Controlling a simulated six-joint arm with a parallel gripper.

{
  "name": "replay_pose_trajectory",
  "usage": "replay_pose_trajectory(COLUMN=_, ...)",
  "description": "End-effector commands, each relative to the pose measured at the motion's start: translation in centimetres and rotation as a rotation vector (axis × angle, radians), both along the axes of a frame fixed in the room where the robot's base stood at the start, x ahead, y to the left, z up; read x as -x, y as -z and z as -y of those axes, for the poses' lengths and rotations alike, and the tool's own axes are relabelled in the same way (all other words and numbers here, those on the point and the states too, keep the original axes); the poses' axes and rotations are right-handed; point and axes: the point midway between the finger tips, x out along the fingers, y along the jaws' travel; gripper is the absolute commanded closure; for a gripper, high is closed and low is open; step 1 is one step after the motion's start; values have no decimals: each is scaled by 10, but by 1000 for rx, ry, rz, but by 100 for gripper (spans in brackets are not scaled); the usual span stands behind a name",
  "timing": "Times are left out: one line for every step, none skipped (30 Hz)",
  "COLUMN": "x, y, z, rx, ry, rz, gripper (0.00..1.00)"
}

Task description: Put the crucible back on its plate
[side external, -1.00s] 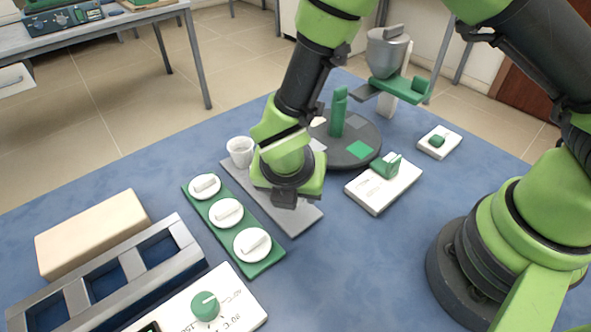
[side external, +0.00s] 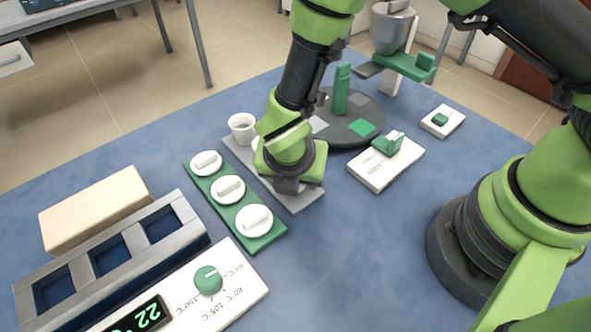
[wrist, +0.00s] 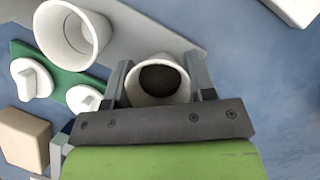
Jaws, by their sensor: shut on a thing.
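My gripper (wrist: 160,74) is shut on a white crucible (wrist: 143,98) with dark contents, which sits upright between the fingers in the wrist view. In the side external view my gripper (side external: 287,186) is low over the grey plate (side external: 306,197) and hides the held crucible. The grey plate also shows in the wrist view (wrist: 150,32), running beneath and beyond the crucible. I cannot tell whether the crucible touches it. A second white crucible (side external: 242,127), empty in the wrist view (wrist: 72,32), stands at the plate's far end.
A green strip (side external: 262,240) with several white knobbed lids lies left of the plate. Further left are a grey three-bay rack (side external: 110,262), a beige block (side external: 95,208) and a control panel (side external: 235,287). A dark round turntable (side external: 370,108) and white box (side external: 398,165) stand to the right.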

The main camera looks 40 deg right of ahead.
Motion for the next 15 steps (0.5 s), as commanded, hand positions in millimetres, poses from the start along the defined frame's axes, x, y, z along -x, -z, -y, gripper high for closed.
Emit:
replay_pose_trajectory(x=0, y=1, z=0, rx=0, ry=-1, rz=0, gripper=77)
replay_pose_trajectory(x=0, y=2, z=0, rx=1, ry=-1, rz=-1, gripper=77)
replay_pose_trajectory(x=0, y=4, z=0, rx=1, ry=-1, rz=-1, gripper=77)
replay_pose_trajectory(x=0, y=5, z=0, rx=1, ry=-1, rz=-1, gripper=77)
replay_pose_trajectory(x=0, y=5, z=0, rx=1, ry=-1, rz=-1, gripper=77)
replay_pose_trajectory(x=0, y=7, z=0, rx=1, ry=-1, rz=-1, gripper=77)
replay_pose_trajectory(x=0, y=7, z=0, rx=1, ry=0, rz=-1, gripper=77)
replay_pose_trajectory(x=0, y=8, z=0, rx=0, ry=0, rz=0, gripper=77)
replay_pose_trajectory(x=0, y=10, z=0, rx=0, ry=0, rz=0, gripper=77)
replay_pose_trajectory(x=0, y=9, z=0, rx=-1, ry=0, rz=1, gripper=43)
replay_pose_trajectory(x=0, y=9, z=0, rx=-1, ry=0, rz=1, gripper=36)
replay_pose_trajectory(x=0, y=9, z=0, rx=-1, ry=0, rz=1, gripper=27)
replay_pose_trajectory(x=0, y=9, z=0, rx=-1, ry=0, rz=1, gripper=20)
replay_pose_trajectory(x=0, y=9, z=0, rx=-1, ry=0, rz=1, gripper=20)
replay_pose_trajectory(x=0, y=9, z=0, rx=0, ry=0, rz=0, gripper=20)
